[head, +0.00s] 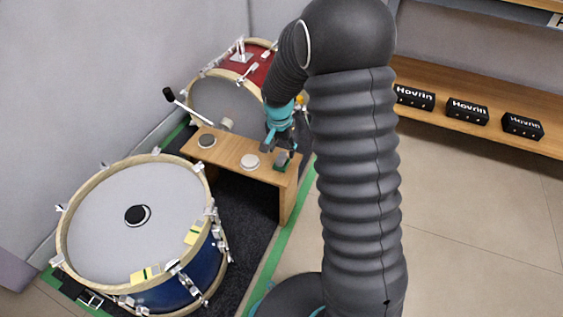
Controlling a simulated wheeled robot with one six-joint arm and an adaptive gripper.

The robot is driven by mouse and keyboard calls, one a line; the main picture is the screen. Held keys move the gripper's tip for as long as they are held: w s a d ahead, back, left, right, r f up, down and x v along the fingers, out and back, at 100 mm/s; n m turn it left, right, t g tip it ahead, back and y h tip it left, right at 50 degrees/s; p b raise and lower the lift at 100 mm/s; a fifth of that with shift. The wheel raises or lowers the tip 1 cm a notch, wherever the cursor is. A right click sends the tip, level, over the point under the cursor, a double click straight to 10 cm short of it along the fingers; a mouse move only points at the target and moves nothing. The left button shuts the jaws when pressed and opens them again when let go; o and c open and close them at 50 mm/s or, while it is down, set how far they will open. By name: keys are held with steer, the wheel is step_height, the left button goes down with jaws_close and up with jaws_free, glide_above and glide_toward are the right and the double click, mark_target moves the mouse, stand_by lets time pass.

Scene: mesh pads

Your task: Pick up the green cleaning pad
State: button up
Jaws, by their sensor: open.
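A small green pad (282,166) lies near the right end of a low wooden bench (228,156), with something greyish on or above it. It is small in the head view, and part of it is covered by my gripper. My gripper (279,149) points down, open, just above and beside the pad at that end of the bench. I cannot tell whether the fingers touch the pad.
A dark round pad (206,141) and a pale round pad (249,162) lie on the bench. A blue drum (125,225) stands at front left, a red drum (262,70) behind. A shelf (490,130) with black boxes is at right. Floor is clear there.

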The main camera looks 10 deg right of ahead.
mark_target(281, 155)
steer(key=f, duration=0.3)
steer(key=w+f, duration=0.1)
steer(key=f, duration=0.1)
steer(key=shift+b, duration=0.35)
steer(key=shift+c, duration=0.2)
jaws_close()
